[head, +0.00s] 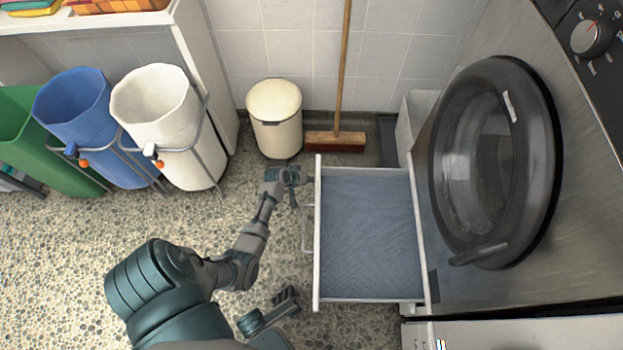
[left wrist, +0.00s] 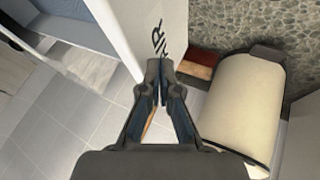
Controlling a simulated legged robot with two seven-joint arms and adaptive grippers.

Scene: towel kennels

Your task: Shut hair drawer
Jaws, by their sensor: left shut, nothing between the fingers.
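The hair drawer (head: 367,235) is pulled well out below the round-doored machine, with a white rim, a bluish fibrous surface inside and a handle (head: 307,230) on its front. In the left wrist view its white front (left wrist: 135,25) bears dark letters, partly hidden. My left gripper (head: 299,177) is beside the far end of the drawer front. In the left wrist view the left gripper (left wrist: 161,66) is shut and empty, its tips right by the letters; I cannot tell if they touch. A dark jointed part (head: 287,298) low in the head view may be my right gripper; its jaws are unclear.
A cream bin (head: 274,118) and a broom (head: 335,141) stand at the wall beyond the drawer. The machine's round door (head: 497,165) is at right. White (head: 160,125), blue (head: 80,125) and green (head: 40,150) hampers stand at left. Speckled floor before the drawer is free of objects.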

